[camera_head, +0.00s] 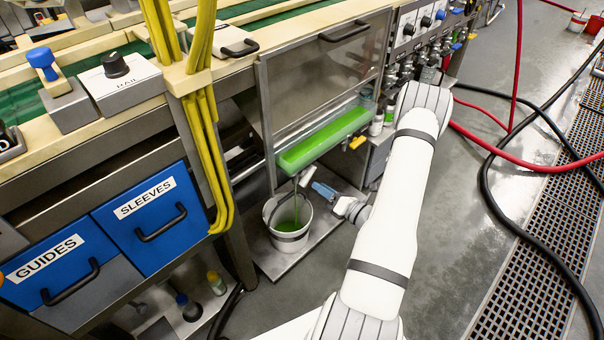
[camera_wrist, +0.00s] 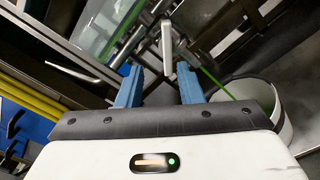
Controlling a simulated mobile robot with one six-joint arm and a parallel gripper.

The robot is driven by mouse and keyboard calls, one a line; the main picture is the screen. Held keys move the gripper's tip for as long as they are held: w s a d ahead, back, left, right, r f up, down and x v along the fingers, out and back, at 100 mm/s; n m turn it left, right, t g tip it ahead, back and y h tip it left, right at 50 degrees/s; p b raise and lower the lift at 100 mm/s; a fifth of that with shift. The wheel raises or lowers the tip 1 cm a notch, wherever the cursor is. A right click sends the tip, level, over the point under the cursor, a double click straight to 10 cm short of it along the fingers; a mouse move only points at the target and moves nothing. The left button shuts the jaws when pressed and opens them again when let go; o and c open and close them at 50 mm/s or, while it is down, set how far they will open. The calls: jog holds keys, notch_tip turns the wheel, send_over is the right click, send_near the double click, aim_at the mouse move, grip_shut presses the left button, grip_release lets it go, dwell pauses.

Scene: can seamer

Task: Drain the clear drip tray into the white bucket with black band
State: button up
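The clear drip tray (camera_head: 325,139) holds bright green liquid and sits under the machine's panel. In the wrist view, part of the tray (camera_wrist: 108,25) shows at the upper left. A light lever (camera_wrist: 167,48) hangs from the pipework under it. A thin green stream (camera_wrist: 214,83) runs down into the white bucket with black band (camera_head: 290,237). The bucket (camera_wrist: 262,92) stands upright at the right of the wrist view. My gripper (camera_wrist: 158,70) is open, its blue fingers apart, with the lever's lower end near or between the tips; contact cannot be told. In the head view, my gripper (camera_head: 318,188) is right of the bucket.
The bucket stands on a low metal shelf (camera_head: 272,262). Blue drawers (camera_head: 150,219) and yellow cables (camera_head: 208,150) are to the left. Red and black hoses (camera_head: 490,150) cross the floor at right, near a grating (camera_head: 535,270).

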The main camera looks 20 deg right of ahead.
aim_at(310, 178)
jog(key=shift+m+h, duration=0.3)
jog(key=x, duration=0.2)
jog(key=b+x, duration=0.1)
jog(key=x, duration=0.4)
jog(key=shift+w+d+f, duration=0.2)
jog(key=shift+w+f, duration=0.05)
jog(key=shift+w, duration=0.15)
jog(key=shift+c, duration=0.3)
grip_shut()
